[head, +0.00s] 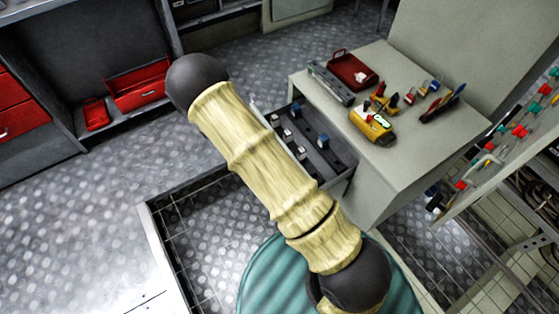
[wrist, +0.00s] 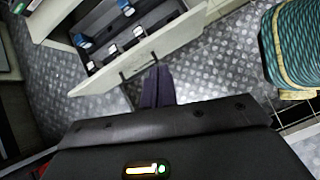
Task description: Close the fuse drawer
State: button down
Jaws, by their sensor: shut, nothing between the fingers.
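The fuse drawer (head: 333,163) stands pulled out from the grey cabinet (head: 385,185) in the head view. My arm covers its front there. In the wrist view, the drawer's pale front panel (wrist: 185,32) runs diagonally, with a dark handle (wrist: 138,64) on it. Several blue and white fuses (wrist: 111,49) stand inside the drawer. My gripper (wrist: 158,70) is shut and empty, with its dark fingertips at the drawer front, close to the handle's right end. I cannot tell whether they touch it. The head view hides my gripper behind the arm.
The cabinet top holds a yellow meter (head: 371,126), a red box (head: 352,71), a grey tray (head: 331,84) and small tools. Red toolboxes (head: 139,86) sit in a shelf at the left. Patterned metal floor (head: 90,225) is clear at the left.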

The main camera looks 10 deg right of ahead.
notch_tip(320, 180, down, 9)
jog(key=w+a+n+t+h+b, duration=0.1)
jog(key=w+a+n+b, duration=0.1)
jog(key=n, duration=0.1)
jog(key=shift+w+a+r+n+t+h, duration=0.2)
jog(key=shift+n+t+h, duration=0.1)
jog(key=shift+n+t, duration=0.1)
jog(key=shift+f, duration=0.1)
jog(key=x, duration=0.4)
jog(key=d+r+b+x, duration=0.1)
jog(key=x, duration=0.3)
jog(key=b+x, duration=0.1)
jog(key=x, duration=0.3)
jog(key=shift+w+d+r, duration=0.1)
jog(key=shift+d+r, duration=0.1)
jog(key=shift+d, duration=0.15)
jog(key=shift+w+d, duration=0.1)
jog(key=shift+d, duration=0.25)
jog(key=shift+w, duration=0.1)
